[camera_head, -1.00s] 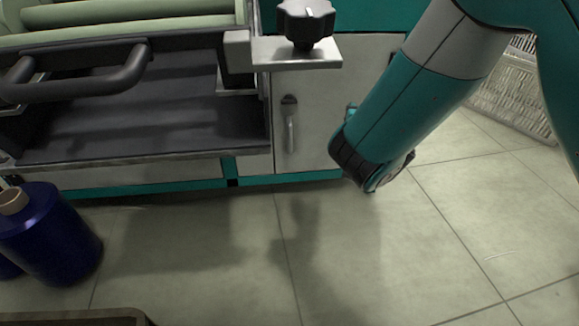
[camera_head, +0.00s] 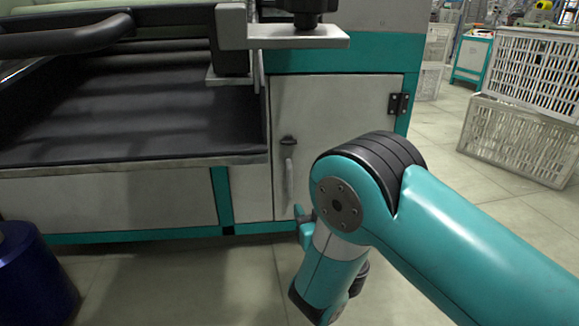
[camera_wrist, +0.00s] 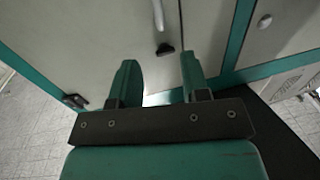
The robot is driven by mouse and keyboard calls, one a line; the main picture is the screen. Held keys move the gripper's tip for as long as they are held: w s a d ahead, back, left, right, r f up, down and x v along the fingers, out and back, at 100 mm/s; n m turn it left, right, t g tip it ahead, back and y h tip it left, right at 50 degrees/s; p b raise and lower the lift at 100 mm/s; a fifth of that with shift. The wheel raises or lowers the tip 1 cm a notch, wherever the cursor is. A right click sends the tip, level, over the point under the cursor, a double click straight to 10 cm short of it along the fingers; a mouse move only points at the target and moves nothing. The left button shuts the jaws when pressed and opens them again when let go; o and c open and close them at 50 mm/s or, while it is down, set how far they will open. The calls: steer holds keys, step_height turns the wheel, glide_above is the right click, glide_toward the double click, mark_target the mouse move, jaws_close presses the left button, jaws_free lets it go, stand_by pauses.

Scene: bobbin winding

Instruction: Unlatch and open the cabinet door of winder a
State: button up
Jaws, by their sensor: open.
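The light grey cabinet door (camera_head: 335,105) of the winder is shut flush in its teal frame, with a black hinge (camera_head: 398,104) on its right edge. Near its left edge are a small dark latch (camera_head: 288,141) and, below it, a vertical pale handle (camera_head: 289,180). In the wrist view, which is turned over, the latch (camera_wrist: 165,48) lies just beyond my fingertips and the handle (camera_wrist: 158,15) is at the top edge. My gripper (camera_wrist: 158,72) is open and empty, with its two teal fingers apart in front of the door. In the head view my arm mostly hides it.
A dark tray (camera_head: 130,115) and a metal bracket with a black knob (camera_head: 300,38) jut out left of and above the door. A blue spool (camera_head: 35,275) stands at lower left. White crates (camera_head: 515,140) stand at right. The floor between is clear.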

mark_target(291, 180)
steer(key=p+x, duration=0.1)
steer(key=x, duration=0.6)
steer(key=p+x, duration=0.1)
steer(key=x, duration=0.6)
steer(key=shift+w+f, duration=0.2)
steer(key=shift+w, duration=0.1)
steer(key=shift+w+a+r, duration=0.15)
steer(key=shift+w, duration=0.2)
jaws_close()
